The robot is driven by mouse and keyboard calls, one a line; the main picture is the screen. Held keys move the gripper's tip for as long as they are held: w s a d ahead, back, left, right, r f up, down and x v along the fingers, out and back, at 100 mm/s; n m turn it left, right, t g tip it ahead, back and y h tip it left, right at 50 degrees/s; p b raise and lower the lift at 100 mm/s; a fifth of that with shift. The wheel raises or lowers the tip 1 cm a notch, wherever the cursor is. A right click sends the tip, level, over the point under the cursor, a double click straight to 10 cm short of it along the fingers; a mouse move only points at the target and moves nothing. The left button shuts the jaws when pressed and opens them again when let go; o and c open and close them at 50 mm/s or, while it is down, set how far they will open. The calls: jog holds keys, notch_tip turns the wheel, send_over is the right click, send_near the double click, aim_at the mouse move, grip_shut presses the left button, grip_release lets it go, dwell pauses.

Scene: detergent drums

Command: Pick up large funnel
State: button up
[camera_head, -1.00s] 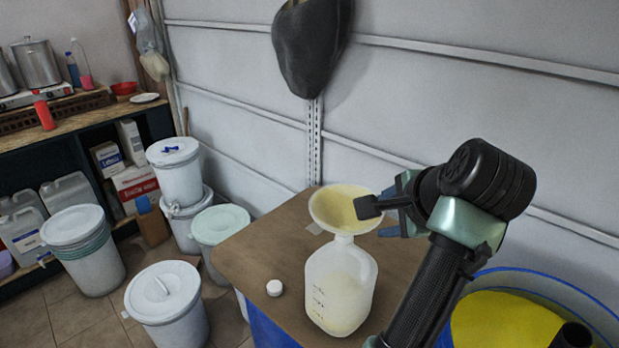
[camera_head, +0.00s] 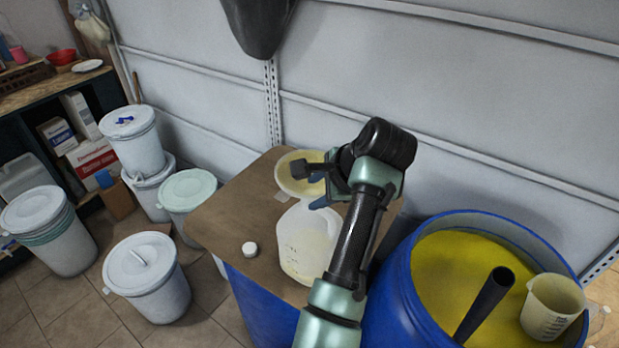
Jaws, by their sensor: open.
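The large funnel (camera_head: 287,181), pale yellow with a wide cone, is at the neck of a translucent white jug (camera_head: 299,245). The jug holds pale liquid and stands on the brown board (camera_head: 235,210). My gripper (camera_head: 309,185) is open at the right side of the funnel. A dark fingertip overlaps the cone in the picture, and a blue one is lower, near the jug's top. I cannot tell whether either touches the funnel. My arm hides part of the jug, and the funnel's spout is hidden.
A white cap (camera_head: 250,249) lies on the board. At right, a blue drum (camera_head: 402,290) holds yellow contents, a dark tube (camera_head: 487,300) and a measuring cup (camera_head: 551,307). A lidded white bucket (camera_head: 146,280) stands on the floor at left. The wall is close behind the board.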

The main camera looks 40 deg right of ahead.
aim_at(310, 195)
jog(key=shift+d+p+x, duration=0.2)
jog(key=shift+p+x, duration=0.6)
jog(key=shift+x, duration=1.5)
jog(key=shift+s, duration=0.1)
grip_shut()
